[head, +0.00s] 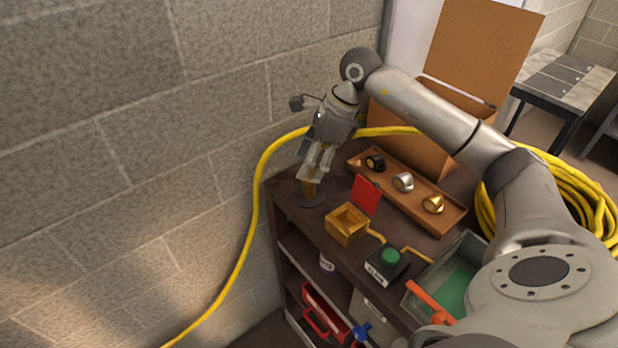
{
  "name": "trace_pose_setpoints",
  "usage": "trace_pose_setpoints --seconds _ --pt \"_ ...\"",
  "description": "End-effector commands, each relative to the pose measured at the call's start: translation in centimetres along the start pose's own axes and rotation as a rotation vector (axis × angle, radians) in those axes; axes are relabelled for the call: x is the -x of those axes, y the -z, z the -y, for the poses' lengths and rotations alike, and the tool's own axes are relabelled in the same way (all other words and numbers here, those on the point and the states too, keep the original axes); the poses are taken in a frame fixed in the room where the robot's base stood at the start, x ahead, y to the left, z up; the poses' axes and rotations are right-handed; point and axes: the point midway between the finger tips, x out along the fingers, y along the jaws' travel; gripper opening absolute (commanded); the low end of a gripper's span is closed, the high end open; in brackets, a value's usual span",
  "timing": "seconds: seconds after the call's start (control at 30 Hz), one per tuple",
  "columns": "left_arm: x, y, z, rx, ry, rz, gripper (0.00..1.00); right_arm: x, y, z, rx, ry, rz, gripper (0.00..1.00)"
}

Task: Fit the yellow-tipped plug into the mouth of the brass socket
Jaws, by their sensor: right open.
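The brass socket (434,204) appears to be the gold-coloured round fitting at the right end of a long brown tray (447,226). A small yellow-gold piece (308,189), which looks like the plug, stands on a round dark base (309,201) at the far left corner of the bench top. My right gripper (311,175) points down at this piece, open, with its fingertips close above or around it. I cannot tell whether they touch it. The fingers hide the upper part of the piece. My left gripper is not in view.
The tray also holds a black fitting (375,162) and a silver one (403,181). A yellow hose (256,200) runs behind the gripper along the wall.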

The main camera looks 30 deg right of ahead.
Motion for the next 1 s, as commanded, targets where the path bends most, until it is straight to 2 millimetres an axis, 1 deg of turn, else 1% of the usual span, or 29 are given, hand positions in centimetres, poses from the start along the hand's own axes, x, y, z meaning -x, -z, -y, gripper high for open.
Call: trace_pose_setpoints --seconds 0.07,0.17,0.2,0.3,0.37,0.43,0.6,0.67,0.8,1.0 --pt "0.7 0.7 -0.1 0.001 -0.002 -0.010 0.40 -0.7 -0.1 0.0 -0.001 -0.004 0.000 0.55" --pt "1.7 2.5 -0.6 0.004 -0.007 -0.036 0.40 -2.2 -0.1 0.1 -0.002 -0.006 -0.001 0.55" --pt "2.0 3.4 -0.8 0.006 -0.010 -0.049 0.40 -2.9 -0.1 0.1 -0.001 -0.006 0.000 0.55" --pt "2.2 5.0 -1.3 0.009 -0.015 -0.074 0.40 -4.2 0.0 0.2 0.000 -0.004 -0.001 0.55" --pt "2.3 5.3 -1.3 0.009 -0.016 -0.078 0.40 -4.7 0.0 0.2 0.000 -0.002 0.001 0.55" --pt "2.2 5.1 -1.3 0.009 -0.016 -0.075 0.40 -4.9 0.0 0.2 0.000 0.000 0.001 0.55" --pt "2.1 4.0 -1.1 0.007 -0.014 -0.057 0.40 -5.0 0.1 0.3 0.000 0.001 0.000 0.55" --pt "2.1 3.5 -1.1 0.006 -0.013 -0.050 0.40 -5.0 0.1 0.3 0.000 0.000 0.000 0.48" --pt "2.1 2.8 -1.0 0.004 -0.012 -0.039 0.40 -4.9 0.1 0.3 0.000 0.000 0.000 0.30" --pt "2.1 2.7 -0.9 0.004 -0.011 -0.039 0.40 -4.9 0.1 0.3 0.000 0.000 0.000 0.05"
